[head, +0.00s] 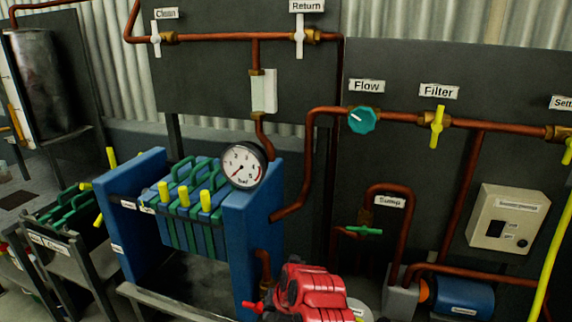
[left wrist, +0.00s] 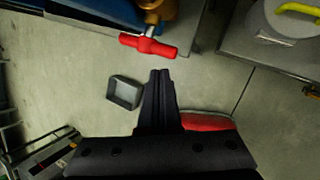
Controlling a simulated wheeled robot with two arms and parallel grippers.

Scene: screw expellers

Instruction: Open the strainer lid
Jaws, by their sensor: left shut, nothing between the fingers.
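A round pale-grey vessel top with a yellow bar handle, which looks like the strainer lid (left wrist: 285,22), is at the top right of the left wrist view, cut off by the frame edge. It appears closed. In the head view a pale round top (head: 359,309) shows at the bottom edge, partly hidden by my red arm. My left gripper (left wrist: 160,74) is shut and empty, with its fingers over bare floor, below and left of the lid and apart from it. In the head view its fingers are not clearly visible. My right gripper is in neither view.
A red valve handle (left wrist: 148,45) on a brass fitting lies just beyond my left fingertips. A small grey open box (left wrist: 124,92) is on the floor. The blue filter press (head: 253,245) stands left of my arm. A blue motor (head: 462,298) and copper pipes are to the right.

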